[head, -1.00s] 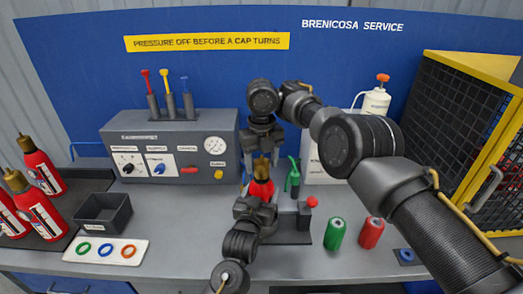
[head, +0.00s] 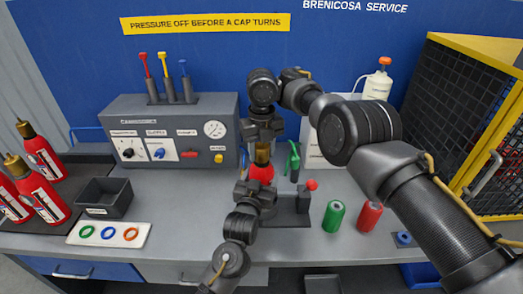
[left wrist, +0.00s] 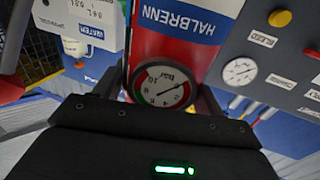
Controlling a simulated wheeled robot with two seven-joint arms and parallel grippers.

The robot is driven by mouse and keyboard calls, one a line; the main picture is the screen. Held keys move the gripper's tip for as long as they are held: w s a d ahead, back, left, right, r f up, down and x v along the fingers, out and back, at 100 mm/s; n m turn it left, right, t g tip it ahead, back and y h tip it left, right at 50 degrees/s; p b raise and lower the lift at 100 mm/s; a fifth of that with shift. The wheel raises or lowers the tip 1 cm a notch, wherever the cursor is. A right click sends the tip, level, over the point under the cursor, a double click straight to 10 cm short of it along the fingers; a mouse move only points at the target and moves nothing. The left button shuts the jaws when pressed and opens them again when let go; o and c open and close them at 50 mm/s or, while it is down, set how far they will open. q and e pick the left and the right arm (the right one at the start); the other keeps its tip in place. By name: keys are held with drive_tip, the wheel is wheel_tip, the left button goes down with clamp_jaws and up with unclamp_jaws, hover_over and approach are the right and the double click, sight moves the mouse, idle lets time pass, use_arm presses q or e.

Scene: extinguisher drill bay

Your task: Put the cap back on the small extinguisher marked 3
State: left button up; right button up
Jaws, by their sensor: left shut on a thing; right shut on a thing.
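A small red extinguisher (head: 262,173) stands upright at the bench middle. In the left wrist view its red body (left wrist: 170,50) carries a HALBRENN label and a round pressure gauge (left wrist: 161,86); no number 3 is readable. My left gripper (head: 258,189) is shut on this body from the front. My right gripper (head: 263,139) points down from above, shut on the brass cap (head: 262,154) directly over the body. The fingers and small size hide whether the cap is seated or just above the neck.
A grey console (head: 170,130) stands behind left. A dark stand with a red knob (head: 311,185), a green canister (head: 334,215) and a red canister (head: 369,216) are right. A bin (head: 104,197), ring card (head: 108,233) and several red extinguishers (head: 42,197) are left.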

drive_tip(key=m, duration=3.7)
drive_tip(key=o, duration=1.2)
drive_tip(key=shift+w+f, duration=0.1)
